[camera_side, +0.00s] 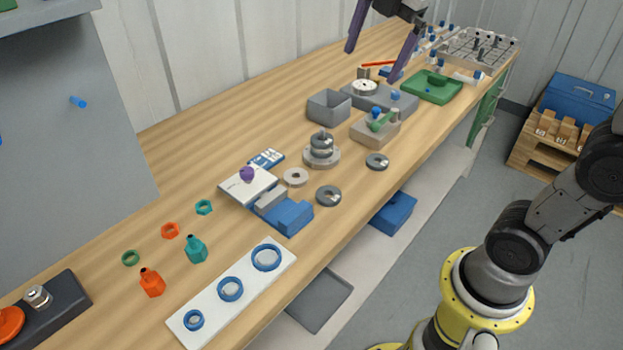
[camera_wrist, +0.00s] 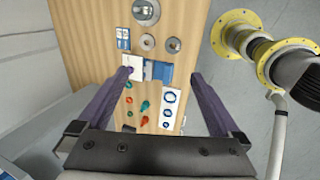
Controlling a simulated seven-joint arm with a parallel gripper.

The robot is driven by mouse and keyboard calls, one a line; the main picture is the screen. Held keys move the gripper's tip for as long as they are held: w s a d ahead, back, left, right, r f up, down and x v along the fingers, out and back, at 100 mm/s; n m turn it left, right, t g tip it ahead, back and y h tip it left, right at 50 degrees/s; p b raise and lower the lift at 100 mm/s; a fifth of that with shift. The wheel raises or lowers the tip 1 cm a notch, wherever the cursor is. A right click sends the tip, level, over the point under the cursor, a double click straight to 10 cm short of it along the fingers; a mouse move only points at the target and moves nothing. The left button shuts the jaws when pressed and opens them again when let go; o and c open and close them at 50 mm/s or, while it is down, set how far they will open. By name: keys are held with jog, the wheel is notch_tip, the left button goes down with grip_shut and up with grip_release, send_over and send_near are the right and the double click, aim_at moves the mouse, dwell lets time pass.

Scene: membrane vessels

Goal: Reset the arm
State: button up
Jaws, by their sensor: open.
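My gripper (camera_side: 378,48) is open, its two purple fingers spread wide and nothing between them. In the side view it is high at the top, above the far part of the wooden bench (camera_side: 180,120). In the wrist view the open fingers (camera_wrist: 158,90) frame the bench from well above. My arm's yellow-ringed base stands on the floor to the right of the bench.
The bench carries a white plate with blue rings (camera_side: 203,321), a blue block (camera_side: 290,217), stacked grey rings (camera_side: 321,148), a grey bin (camera_side: 329,107), a green tray (camera_side: 432,87), and orange (camera_side: 152,282) and teal (camera_side: 196,249) bottles. A grey panel (camera_side: 70,160) stands at left.

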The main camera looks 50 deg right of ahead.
jog(key=s+a+f+m+t, duration=0.2)
jog(key=s+f+m, duration=1)
jog(key=s+m, duration=0.3)
jog(key=m, duration=0.2)
jog(key=shift+a+m, duration=0.2)
jog(key=shift+m, duration=0.2)
